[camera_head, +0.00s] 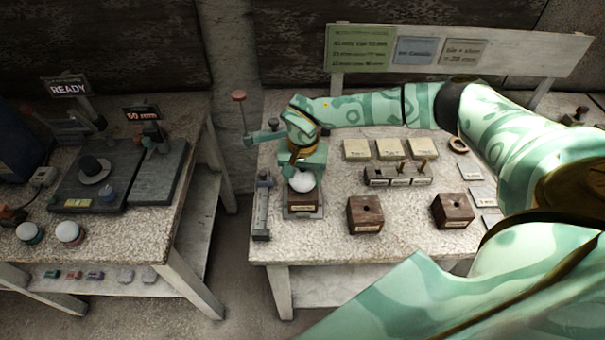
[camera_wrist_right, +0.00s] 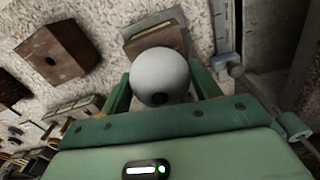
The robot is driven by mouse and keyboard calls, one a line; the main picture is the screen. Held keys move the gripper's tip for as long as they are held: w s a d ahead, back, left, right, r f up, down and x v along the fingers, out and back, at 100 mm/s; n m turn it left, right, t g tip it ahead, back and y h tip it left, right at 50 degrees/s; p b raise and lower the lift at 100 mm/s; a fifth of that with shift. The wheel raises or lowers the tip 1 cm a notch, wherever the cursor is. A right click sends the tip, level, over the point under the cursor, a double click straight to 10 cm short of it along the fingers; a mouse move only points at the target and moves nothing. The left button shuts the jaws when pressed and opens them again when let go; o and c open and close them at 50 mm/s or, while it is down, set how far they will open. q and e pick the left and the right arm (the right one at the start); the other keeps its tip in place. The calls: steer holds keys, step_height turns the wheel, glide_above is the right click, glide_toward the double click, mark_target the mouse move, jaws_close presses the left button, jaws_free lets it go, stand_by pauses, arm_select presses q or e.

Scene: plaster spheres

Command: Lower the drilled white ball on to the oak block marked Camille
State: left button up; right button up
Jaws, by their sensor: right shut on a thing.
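The white ball (camera_head: 302,182) is between the fingers of my right gripper (camera_head: 303,174), over the leftmost brown wooden block (camera_head: 303,206) on the right-hand table. In the wrist view the ball (camera_wrist_right: 160,72) sits between both green fingers of the gripper (camera_wrist_right: 162,88), with a dark drilled hole facing the camera. The block (camera_wrist_right: 152,30) is partly hidden behind the ball there. Its front label is too small to read. I cannot tell whether the ball touches the block. My left gripper is not in view.
Two more drilled wooden blocks, one in the middle (camera_head: 365,214) and one further right (camera_head: 452,210), stand on the table. A dark rack (camera_head: 397,180) with brass pins is behind them.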

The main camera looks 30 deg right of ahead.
steer(key=shift+f, duration=0.25)
steer(key=o, duration=1.2)
steer(key=shift+r+p, duration=1.75)
steer(key=shift+r, duration=0.3)
steer(key=shift+f, duration=0.1)
